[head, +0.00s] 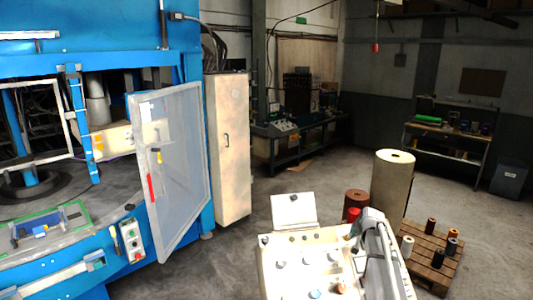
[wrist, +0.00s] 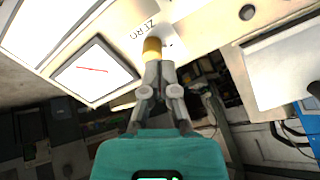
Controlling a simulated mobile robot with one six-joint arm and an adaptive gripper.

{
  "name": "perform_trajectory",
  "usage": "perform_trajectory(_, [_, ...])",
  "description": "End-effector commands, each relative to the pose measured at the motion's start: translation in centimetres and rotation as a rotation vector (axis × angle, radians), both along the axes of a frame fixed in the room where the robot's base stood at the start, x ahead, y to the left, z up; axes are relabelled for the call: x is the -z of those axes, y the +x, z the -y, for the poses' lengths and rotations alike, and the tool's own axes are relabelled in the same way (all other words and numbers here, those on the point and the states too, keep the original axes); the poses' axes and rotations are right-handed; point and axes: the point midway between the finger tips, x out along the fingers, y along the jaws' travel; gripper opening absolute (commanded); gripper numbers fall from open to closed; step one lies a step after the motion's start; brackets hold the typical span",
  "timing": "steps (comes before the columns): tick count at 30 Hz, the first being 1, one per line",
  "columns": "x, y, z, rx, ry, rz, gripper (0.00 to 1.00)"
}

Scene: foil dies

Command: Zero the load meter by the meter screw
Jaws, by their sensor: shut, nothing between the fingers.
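In the wrist view, the brass meter screw (wrist: 152,47) stands on a pale panel beside the printed word ZERO. The load meter (wrist: 95,72) is a white square face in a dark frame, left of the screw, with a short red needle near its middle. My gripper (wrist: 158,66) is shut and empty. Its fingertips are right at the near end of the screw in the picture; I cannot tell whether they touch it. In the head view, my arm is over the right side of the pale console (head: 285,272); meter and screw cannot be made out there.
A larger white panel (wrist: 50,25) lies beside the meter. A dark round knob (wrist: 247,12) is on the pale panel to the right. In the head view, the blue press (head: 110,45) with its open clear door (head: 180,165) stands left, and a pallet with spools (head: 430,260) stands right.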

Motion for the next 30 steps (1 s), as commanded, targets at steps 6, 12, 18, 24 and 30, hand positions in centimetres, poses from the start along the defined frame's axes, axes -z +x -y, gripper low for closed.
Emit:
perform_trajectory(6, [-0.2,-0.7,1.6,0.002,0.001,0.0,0.0])
perform_trajectory(12, [-0.2,-1.0,2.5,0.001,0.001,0.0,0.0])
perform_trajectory(18, [-0.2,-1.0,2.5,0.0,0.0,0.0,0.0])
perform_trajectory(24, [0.1,-0.8,2.5,0.0,0.0,0.0,0.0])
perform_trajectory(30, [1.1,-0.2,2.4,0.0,0.0,0.0,0.0])
